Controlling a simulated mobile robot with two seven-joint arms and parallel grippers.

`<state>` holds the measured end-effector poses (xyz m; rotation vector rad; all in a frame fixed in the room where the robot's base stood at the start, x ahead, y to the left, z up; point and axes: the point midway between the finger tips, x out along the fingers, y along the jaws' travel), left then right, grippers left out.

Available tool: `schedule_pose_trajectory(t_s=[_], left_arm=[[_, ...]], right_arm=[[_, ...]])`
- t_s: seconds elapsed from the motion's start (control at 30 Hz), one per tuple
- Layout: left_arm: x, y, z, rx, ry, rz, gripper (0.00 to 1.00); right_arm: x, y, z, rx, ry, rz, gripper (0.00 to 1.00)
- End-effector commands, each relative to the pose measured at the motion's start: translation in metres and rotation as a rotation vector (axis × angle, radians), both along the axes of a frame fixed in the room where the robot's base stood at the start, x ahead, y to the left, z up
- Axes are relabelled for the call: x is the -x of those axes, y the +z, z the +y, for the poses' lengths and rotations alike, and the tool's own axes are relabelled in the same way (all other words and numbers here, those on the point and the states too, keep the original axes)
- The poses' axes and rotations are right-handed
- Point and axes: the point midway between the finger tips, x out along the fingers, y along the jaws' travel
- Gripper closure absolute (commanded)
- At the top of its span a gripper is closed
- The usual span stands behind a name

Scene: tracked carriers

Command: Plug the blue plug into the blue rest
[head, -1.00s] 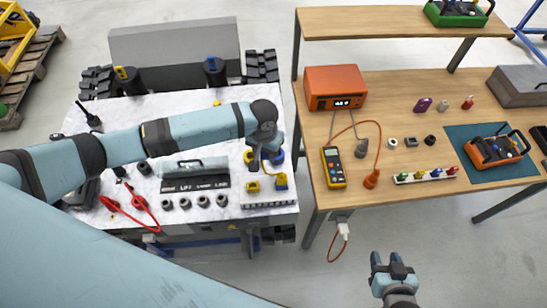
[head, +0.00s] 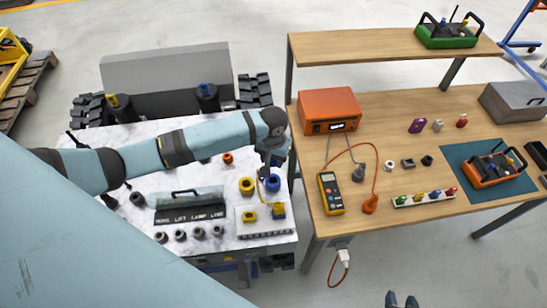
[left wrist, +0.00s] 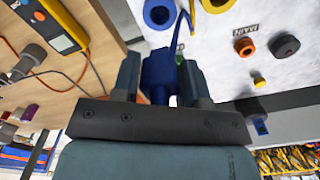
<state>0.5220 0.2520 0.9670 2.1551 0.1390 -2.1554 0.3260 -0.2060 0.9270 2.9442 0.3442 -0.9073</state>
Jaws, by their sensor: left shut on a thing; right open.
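My left gripper (head: 271,160) is shut on the blue plug (left wrist: 159,72), which sits between the fingers in the left wrist view. A blue cable runs from near the plug. The blue ring-shaped rest (head: 272,184) lies on the white tabletop just in front of the gripper; it also shows in the left wrist view (left wrist: 159,13). The plug is apart from this ring. In the head view the gripper mostly hides the plug. My right gripper (head: 400,302) is open and empty at the bottom edge, partly cut off.
A yellow ring (head: 247,186) is left of the blue one. A labelled dark panel (head: 190,214) and several grey rings are to the left. The wooden bench (head: 310,170) with a multimeter (head: 331,193) is on the right.

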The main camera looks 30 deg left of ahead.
Motion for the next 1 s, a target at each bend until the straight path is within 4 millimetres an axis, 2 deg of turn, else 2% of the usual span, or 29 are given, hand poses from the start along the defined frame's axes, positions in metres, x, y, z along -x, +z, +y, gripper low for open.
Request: schedule_pose_trajectory(t_s=[0.27,0.7,1.0], left_arm=[[0.000,-0.013,0.000,0.000,0.001,0.001,0.83],[0.000,-0.052,-0.001,0.000,0.000,0.001,0.83],[0.000,-0.058,0.000,0.000,0.000,0.000,0.83]], right_arm=[[-0.001,0.002,0.004,-0.001,0.011,-0.012,0.57],[0.002,-0.009,0.000,0.022,0.036,-0.016,0.57],[0.002,-0.010,0.003,0.016,0.033,-0.015,0.57]])
